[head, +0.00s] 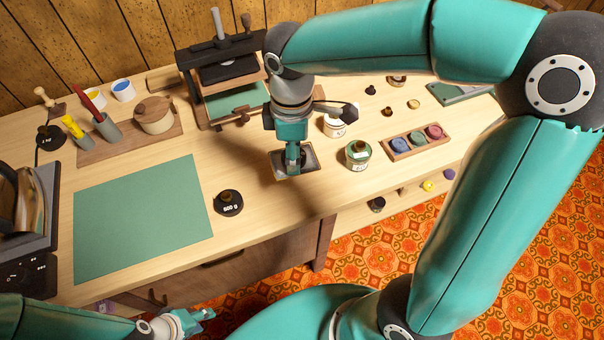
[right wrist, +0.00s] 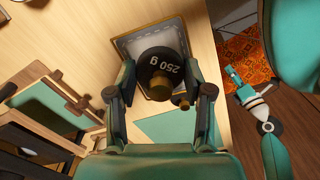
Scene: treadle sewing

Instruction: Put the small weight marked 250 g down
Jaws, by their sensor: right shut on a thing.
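My right gripper (head: 292,165) points down over a small wood-framed tray (head: 312,158) near the front of the bench. It is shut on the small black weight (right wrist: 158,66), whose 250 g marking reads in the right wrist view, between the two fingers (right wrist: 163,80). The tray's rim (right wrist: 122,40) shows around the weight there. Whether the weight touches the tray I cannot tell. In the head view the gripper mostly hides the weight. My left gripper (head: 205,314) is low at the front left, away from the bench top; its jaws are too small to judge.
A larger black weight (head: 229,203) stands between the green mat (head: 140,220) and the tray. A green-labelled jar (head: 358,155) and a tray of coloured pots (head: 416,141) stand to the right. A press (head: 225,85) is behind. The bench front between weight and tray is clear.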

